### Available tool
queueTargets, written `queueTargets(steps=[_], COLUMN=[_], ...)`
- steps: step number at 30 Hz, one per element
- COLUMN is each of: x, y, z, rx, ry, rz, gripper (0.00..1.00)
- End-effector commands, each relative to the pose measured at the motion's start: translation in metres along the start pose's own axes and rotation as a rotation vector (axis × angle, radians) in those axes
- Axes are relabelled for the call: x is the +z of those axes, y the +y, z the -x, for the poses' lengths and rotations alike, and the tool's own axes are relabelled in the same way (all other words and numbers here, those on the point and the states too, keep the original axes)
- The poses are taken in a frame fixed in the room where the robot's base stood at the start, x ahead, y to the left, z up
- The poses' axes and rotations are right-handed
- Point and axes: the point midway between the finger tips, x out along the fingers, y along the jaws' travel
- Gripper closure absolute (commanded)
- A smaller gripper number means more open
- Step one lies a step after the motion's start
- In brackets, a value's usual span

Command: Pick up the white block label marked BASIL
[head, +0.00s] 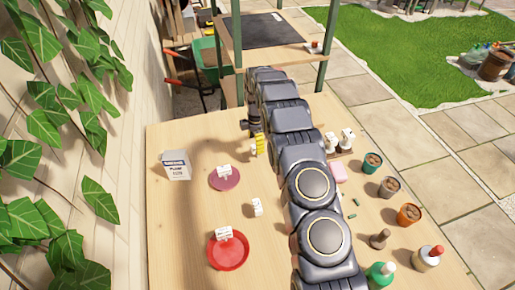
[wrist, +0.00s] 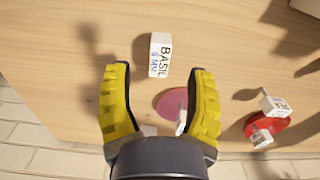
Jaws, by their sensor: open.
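The white block label marked BASIL (wrist: 160,55) stands on the wooden table in the wrist view, its black lettering facing me. My gripper (wrist: 160,69) is open, with its two yellow fingers apart and empty. The block appears centred between and just past the fingertips, not gripped; the height gap is unclear. In the head view my gripper (head: 258,146) is over the table beyond the pink saucer (head: 226,184). There the BASIL block is not clearly made out beside the fingers.
A white label stands on the pink saucer, another on the red saucer (head: 230,262), and a third label (head: 257,207) on bare table. A plant food carton (head: 177,166) stands left. Pots, including an orange one (head: 409,215), and bottles line the right side.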

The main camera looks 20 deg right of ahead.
Motion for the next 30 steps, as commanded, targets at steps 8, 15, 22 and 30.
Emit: queueTargets(steps=[8, 15, 22, 30], x=[0.006, 0.006, 0.006, 0.006], y=[0.001, 0.001, 0.001, 0.001], z=[-0.037, -0.048, -0.048, -0.048], rx=[-0.001, 0.0, 0.0, 0.001], ry=[0.0, -0.001, 0.0, 0.0], rz=[0.0, 0.0, -0.001, -0.001], gripper=[0.46, 0.46, 1.0, 1.0])
